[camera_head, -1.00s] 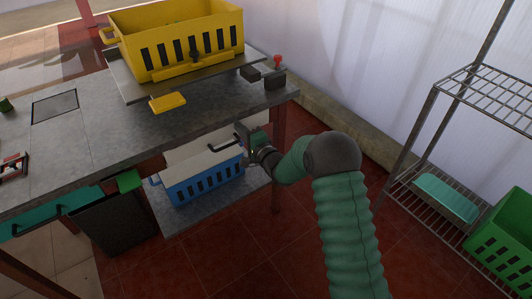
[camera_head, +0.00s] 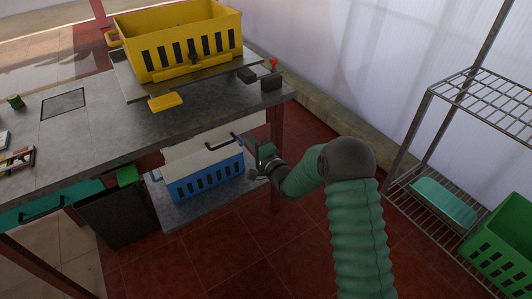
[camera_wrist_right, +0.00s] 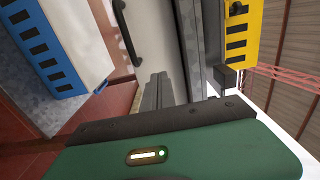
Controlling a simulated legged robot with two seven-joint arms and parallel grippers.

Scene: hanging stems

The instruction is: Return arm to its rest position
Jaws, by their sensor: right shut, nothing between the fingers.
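My right arm, in a green ribbed sleeve, reaches in from the lower right of the head view. Its gripper (camera_head: 246,143) is beside the table's right end, below the tabletop and just right of the blue crate (camera_head: 205,181). It is shut and holds nothing. In the right wrist view the closed fingers (camera_wrist_right: 158,90) point toward a pale panel with a dark handle (camera_wrist_right: 126,35). The blue crate also shows at the upper left of that view (camera_wrist_right: 50,45). My left gripper is not in view.
A yellow crate (camera_head: 190,62) stands on a plate on the grey table (camera_head: 130,125). A table leg (camera_head: 277,135) is close to my right gripper. A wire rack (camera_head: 487,95) with a teal tray (camera_head: 443,203) and a green crate (camera_head: 500,245) stands at the right. Red floor between is clear.

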